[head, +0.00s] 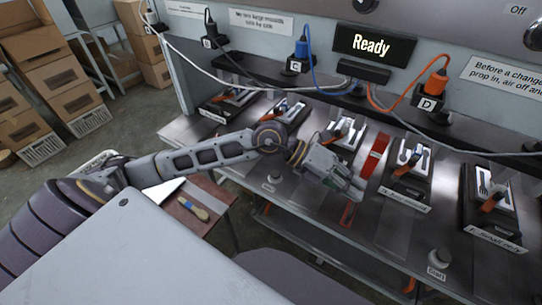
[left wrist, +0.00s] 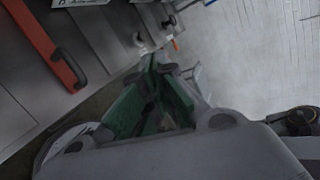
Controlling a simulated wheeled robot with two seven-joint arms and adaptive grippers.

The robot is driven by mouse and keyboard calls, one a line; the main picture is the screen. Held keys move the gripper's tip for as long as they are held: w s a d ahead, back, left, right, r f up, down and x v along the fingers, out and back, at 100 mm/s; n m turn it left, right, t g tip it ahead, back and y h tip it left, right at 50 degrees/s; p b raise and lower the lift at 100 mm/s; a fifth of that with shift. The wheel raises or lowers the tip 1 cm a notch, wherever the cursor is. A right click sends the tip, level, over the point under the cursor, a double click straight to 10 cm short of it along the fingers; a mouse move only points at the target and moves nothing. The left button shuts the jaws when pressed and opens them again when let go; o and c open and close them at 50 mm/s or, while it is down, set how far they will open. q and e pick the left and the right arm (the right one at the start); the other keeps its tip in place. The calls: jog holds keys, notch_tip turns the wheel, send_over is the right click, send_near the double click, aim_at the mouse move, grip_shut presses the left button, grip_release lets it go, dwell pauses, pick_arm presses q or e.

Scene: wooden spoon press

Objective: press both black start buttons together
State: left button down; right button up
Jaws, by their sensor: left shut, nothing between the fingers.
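Two round grey start-button housings stand on the metal bench in the head view. The left one (head: 274,176) is to the left of my left gripper, and the right one (head: 440,257), with a "Start" label, is near the front edge at right. Their black tops are too small to make out clearly. My left gripper (head: 352,188) is shut and empty over the bench's front part, between the two housings and apart from both. Its green fingers (left wrist: 153,92) show together in the left wrist view. My right gripper is not in view.
Several press stations with orange clamps, such as one with white pieces (head: 409,165), line the bench's back. A "Ready" display (head: 371,45) hangs behind. A small table (head: 214,190) stands at left.

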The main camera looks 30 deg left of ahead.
pick_arm(q)
jog(key=w+a+f+y, duration=0.1)
jog(key=a+y, duration=0.3)
jog(key=a, duration=0.4)
jog(key=w+a+f+y, duration=0.2)
jog(key=a+f+y, duration=0.2)
jog(key=a, duration=0.4)
jog(key=w+a+f+n+y, duration=0.1)
jog(key=a+f+y, duration=0.2)
jog(key=a, duration=0.6)
jog(key=shift+w+y, duration=0.2)
jog(key=shift+y, duration=0.9)
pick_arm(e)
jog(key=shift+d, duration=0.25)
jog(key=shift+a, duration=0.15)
pick_arm(q)
jog(key=shift+f, duration=0.1)
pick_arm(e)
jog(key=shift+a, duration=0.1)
